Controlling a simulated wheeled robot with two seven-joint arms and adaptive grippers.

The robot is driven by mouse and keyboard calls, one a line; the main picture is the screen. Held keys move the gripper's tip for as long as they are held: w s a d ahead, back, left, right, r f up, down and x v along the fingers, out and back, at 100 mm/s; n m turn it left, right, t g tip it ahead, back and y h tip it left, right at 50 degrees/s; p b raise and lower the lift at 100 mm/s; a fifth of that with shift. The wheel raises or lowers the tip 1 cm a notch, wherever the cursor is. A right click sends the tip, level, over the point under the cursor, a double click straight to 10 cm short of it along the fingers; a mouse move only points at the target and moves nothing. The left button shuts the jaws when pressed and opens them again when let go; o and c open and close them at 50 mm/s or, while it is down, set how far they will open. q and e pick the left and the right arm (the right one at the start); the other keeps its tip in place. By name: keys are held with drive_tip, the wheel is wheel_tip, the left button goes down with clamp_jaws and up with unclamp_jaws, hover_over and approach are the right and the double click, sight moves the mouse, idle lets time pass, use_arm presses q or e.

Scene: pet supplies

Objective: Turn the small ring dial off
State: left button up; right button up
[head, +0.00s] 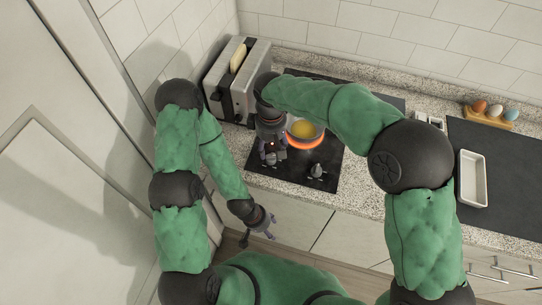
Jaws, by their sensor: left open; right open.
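A black cooktop (330,92) is set in the speckled counter. A pan (291,121) with a yolk-yellow egg (304,129) sits on it, and an orange glow shows at the pan's front. A grey dial (317,171) stands at the cooktop's front right. I cannot read its setting or tell which ring it serves. My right gripper (272,157) is open above the cooktop's front left, left of this dial, and hides what lies under it. My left gripper (269,229) is open and empty, low in front of the counter, apart from the cooktop.
A toaster (222,98) with bread (238,57) stands left of the cooktop. At the right are a dark counter section (510,160), a white tray (461,180) and a wooden holder (487,121) with eggs. A white door (60,200) is at the left.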

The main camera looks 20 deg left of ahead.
sight(271, 156)
drive_tip(key=shift+f+b, duration=0.55)
drive_tip(key=shift+f, duration=2.2)
drive_tip(key=c, duration=1.1)
